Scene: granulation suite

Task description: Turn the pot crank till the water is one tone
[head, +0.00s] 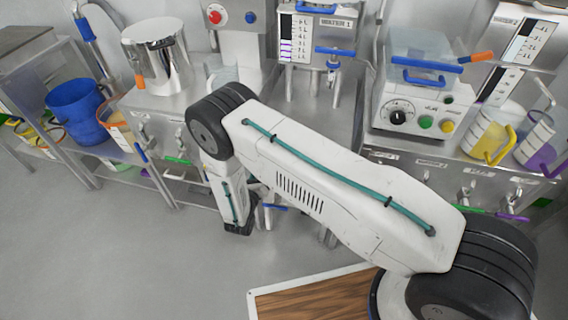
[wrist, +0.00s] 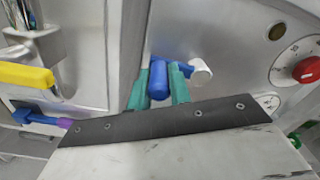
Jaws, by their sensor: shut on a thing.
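My gripper (wrist: 159,84) shows in the wrist view with its two teal fingers on either side of a blue handle (wrist: 158,79). It is shut on this handle. A blue arm links the handle to a pale metal hub (wrist: 200,71) on its right. I cannot tell for certain whether this is the pot crank. In the head view a shiny steel pot (head: 157,58) stands on the bench at upper left. Its inside and any water cannot be seen. My arm hides the gripper and the handle in the head view.
A red knob (wrist: 306,69) on a round dial is to the right in the wrist view, and a yellow handle (wrist: 26,76) to the left. In the head view, a blue bucket (head: 77,110) stands at left and a white machine (head: 416,85) at right. Open grey floor lies at lower left.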

